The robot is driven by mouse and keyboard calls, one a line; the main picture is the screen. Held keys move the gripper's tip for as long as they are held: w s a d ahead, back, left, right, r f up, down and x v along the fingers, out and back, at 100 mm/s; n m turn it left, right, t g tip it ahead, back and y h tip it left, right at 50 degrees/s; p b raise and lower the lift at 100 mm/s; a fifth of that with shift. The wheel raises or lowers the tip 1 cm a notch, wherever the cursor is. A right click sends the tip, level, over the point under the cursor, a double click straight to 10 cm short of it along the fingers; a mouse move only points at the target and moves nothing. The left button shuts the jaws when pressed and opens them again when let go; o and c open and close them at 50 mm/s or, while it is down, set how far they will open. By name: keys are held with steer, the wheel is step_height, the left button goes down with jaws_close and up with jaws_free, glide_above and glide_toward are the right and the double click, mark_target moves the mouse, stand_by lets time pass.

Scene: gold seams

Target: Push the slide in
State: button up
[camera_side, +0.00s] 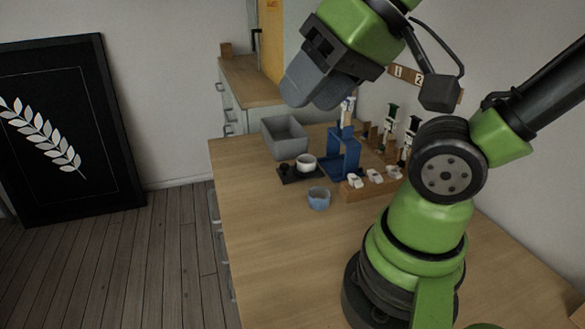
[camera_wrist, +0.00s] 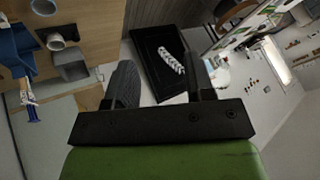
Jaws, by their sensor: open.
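My gripper (camera_side: 308,100) is high above the table, up and left of the blue stand, and its two grey fingers are apart with nothing between them. In the wrist view the gripper (camera_wrist: 160,62) points toward the framed leaf picture. The blue stand (camera_side: 345,158) stands upright on the table and shows at the left edge of the wrist view (camera_wrist: 14,52). A small white and blue piece (camera_side: 347,112) sticks up at its top; it also shows in the wrist view (camera_wrist: 31,108). I cannot tell which part is the slide or how far in it is.
A grey bin (camera_side: 284,138), a white cup (camera_side: 306,163) on a dark tray (camera_side: 290,178) and a blue-grey cup (camera_side: 319,198) stand left of the stand. A wooden rack (camera_side: 368,188) with white pieces stands to its right. The table's front left is clear.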

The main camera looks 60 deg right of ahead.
steer(key=w+n, duration=0.1)
steer(key=w, duration=0.1)
steer(key=w+d+n+g+h, duration=0.1)
steer(key=w, duration=0.1)
steer(key=w+d+n+g, duration=0.1)
steer(key=w, duration=0.1)
steer(key=shift+d+r+n, duration=0.15)
steer(key=shift+d+n, duration=0.1)
steer(key=shift+n, duration=0.05)
jaws_close()
steer(key=w+d+f+n+g+h, duration=0.25)
steer(key=w+d+n, duration=0.2)
steer(key=w, duration=0.35)
steer(key=n+g+h, duration=0.3)
steer(key=n+g, duration=0.2)
steer(key=n, duration=0.4)
glide_toward(281, 176)
steer(key=shift+t+y, duration=0.25)
steer(key=f, duration=0.1)
steer(key=a+f, duration=0.2)
steer(key=f, duration=0.1)
steer(key=shift+w+f, duration=0.1)
steer(key=shift+s+d, duration=0.25)
steer(key=shift+d, duration=0.4)
steer(key=shift+s+d, duration=0.25)
steer(key=shift+d, duration=0.35)
steer(key=shift+s+d, duration=0.2)
steer(key=shift+d, duration=0.45)
